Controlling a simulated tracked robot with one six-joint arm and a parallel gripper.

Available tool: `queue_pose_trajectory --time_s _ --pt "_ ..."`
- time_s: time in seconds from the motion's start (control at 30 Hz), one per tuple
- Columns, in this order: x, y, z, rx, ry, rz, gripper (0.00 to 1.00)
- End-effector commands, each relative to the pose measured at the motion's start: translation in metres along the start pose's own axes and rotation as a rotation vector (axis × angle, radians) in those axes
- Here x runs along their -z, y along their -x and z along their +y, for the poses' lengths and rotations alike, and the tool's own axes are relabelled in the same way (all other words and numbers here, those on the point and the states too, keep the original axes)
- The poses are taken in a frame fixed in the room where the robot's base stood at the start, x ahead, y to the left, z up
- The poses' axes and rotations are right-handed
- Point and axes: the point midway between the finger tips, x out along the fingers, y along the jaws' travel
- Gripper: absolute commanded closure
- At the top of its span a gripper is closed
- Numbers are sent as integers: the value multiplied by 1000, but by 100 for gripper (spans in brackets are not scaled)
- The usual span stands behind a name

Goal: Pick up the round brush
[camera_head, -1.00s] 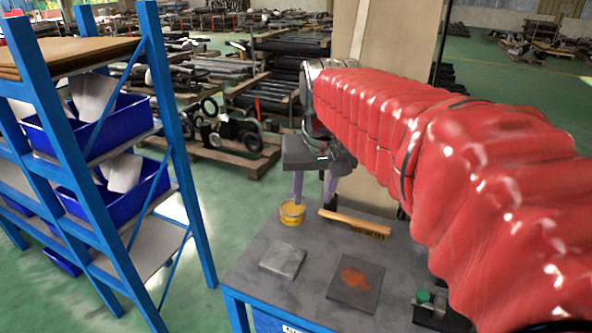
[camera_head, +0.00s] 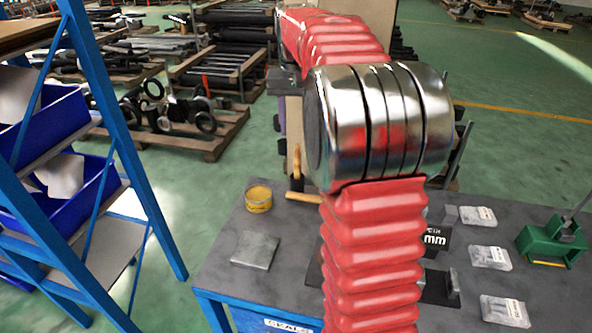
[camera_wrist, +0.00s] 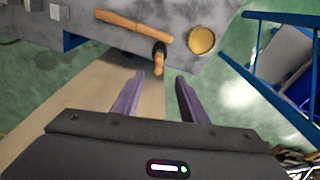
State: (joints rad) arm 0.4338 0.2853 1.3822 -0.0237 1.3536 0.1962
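The round brush (camera_head: 296,172) stands upright near the far edge of the work table, with a wooden handle above a dark base. In the wrist view the round brush (camera_wrist: 159,60) shows its tan handle and black part just beyond the fingertips, roughly between them. My gripper (camera_wrist: 161,74) is open, its two purple fingers apart with nothing between them. In the head view my arm's red sleeve and metal joint hide most of the gripper; a bit of purple finger shows beyond the table's far edge. I cannot tell whether a finger touches the brush.
A wooden-handled brush (camera_wrist: 133,25) lies close to the round brush. A yellow tin (camera_head: 258,198) stands to the left, with a grey plate (camera_head: 254,250) in front. Packets (camera_head: 490,257) and a green tool (camera_head: 553,241) lie at right. A blue shelf (camera_head: 113,130) stands left.

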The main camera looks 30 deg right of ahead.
Motion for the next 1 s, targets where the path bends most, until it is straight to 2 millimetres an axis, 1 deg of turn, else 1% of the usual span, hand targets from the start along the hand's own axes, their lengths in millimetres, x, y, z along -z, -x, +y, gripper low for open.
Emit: queue_pose_trajectory --time_s 0.2,0.37,0.47,0.57,0.9,1.0 --pt "2 -1 7 -2 -14 -3 60" --pt "2 -1 9 -3 -17 -2 60" --pt "3 -5 9 -3 -18 -2 60" --pt "2 -15 10 -3 -18 -5 60" --pt "2 -67 10 -3 -19 -5 60" --pt "2 -79 10 -3 -19 -3 60"
